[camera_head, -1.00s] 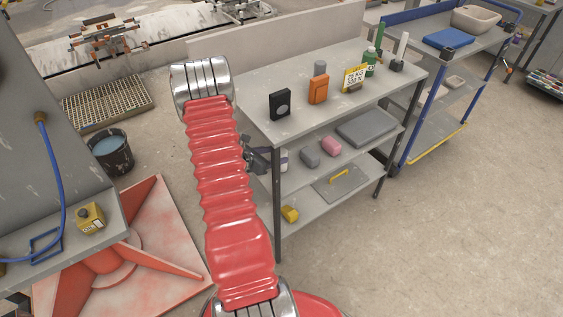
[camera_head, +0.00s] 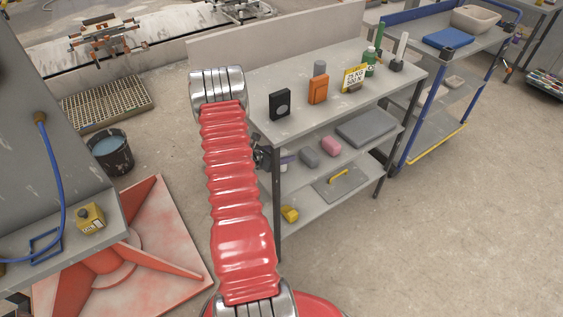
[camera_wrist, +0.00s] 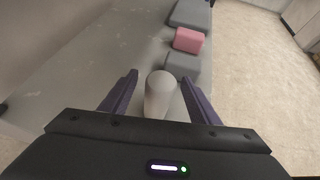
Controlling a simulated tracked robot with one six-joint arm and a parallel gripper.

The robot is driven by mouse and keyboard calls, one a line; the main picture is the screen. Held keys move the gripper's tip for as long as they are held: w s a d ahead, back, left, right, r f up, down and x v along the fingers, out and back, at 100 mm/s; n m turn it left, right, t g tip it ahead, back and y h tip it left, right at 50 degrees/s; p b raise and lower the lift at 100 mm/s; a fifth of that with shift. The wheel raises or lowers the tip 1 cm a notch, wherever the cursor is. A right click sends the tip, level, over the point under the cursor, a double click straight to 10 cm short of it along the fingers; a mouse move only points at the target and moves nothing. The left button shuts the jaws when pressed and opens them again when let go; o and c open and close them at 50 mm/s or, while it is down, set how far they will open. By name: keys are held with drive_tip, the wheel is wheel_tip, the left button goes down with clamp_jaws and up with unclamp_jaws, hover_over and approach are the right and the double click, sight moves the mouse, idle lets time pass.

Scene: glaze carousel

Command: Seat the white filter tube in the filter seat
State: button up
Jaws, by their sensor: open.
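A white tube (camera_wrist: 160,92), which looks like the filter tube, stands between the fingers of my gripper (camera_wrist: 160,78) in the wrist view. My gripper is open, with a gap showing on each side of the tube. In the head view, my gripper (camera_head: 263,155) is beside the middle shelf, mostly hidden behind my red arm. A bit of the pale tube (camera_head: 285,160) shows there. I cannot pick out the filter seat for certain.
The top board (camera_head: 300,125) sits above, holding a black box (camera_head: 280,104) and an orange box (camera_head: 318,89). A shelf post (camera_head: 277,205) stands close by.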

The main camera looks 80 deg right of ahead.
drive_tip(key=shift+c, duration=0.3)
drive_tip(key=c, duration=1.1)
drive_tip(key=shift+r, duration=0.1)
drive_tip(key=shift+r, duration=0.15)
drive_tip(key=w+a, duration=0.4)
drive_tip(key=a, duration=0.4)
drive_tip(key=w+a, duration=0.5)
drive_tip(key=a, duration=0.2)
drive_tip(key=shift+a, duration=0.35)
